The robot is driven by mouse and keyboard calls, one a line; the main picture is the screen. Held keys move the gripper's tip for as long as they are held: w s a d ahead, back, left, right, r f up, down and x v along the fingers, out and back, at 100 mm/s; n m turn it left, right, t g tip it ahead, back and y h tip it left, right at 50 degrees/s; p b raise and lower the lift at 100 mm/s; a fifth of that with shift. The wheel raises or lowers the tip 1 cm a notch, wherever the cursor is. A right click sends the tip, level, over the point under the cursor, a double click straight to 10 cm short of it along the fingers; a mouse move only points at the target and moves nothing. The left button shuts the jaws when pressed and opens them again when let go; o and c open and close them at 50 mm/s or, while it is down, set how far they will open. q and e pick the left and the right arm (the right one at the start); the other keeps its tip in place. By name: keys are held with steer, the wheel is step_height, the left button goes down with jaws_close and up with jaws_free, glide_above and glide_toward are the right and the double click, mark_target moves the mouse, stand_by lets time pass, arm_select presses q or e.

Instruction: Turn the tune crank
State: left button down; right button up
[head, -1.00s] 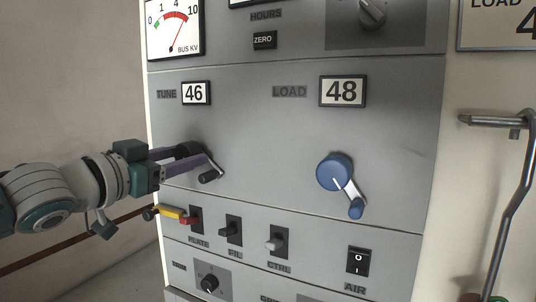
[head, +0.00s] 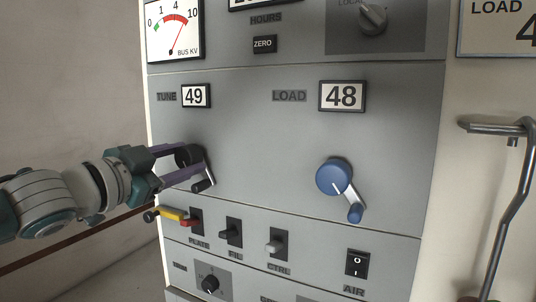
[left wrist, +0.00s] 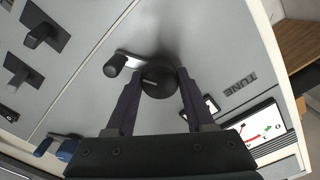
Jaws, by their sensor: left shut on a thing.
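The tune crank (head: 204,184) is black, with a round hub and a short metal arm ending in a dark handle, at the left of the grey panel. My left gripper (head: 188,160) comes in from the left with its purple fingers shut on the hub. In the left wrist view the fingers lie on either side of the round hub (left wrist: 158,82), and the handle (left wrist: 115,65) sticks out beside one finger. The TUNE counter (head: 196,95) above the crank reads 49. My right gripper is not in view.
A blue LOAD crank (head: 334,176) sits to the right, under a counter (head: 342,95) reading 48. A metal bar handle (head: 515,200) is at far right.

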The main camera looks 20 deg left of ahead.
arm_select(q)
steer(key=shift+c, duration=1.3)
jaws_free()
steer(key=shift+s, duration=0.1)
steer(key=s, duration=0.9)
steer(key=shift+s+a, duration=0.35)
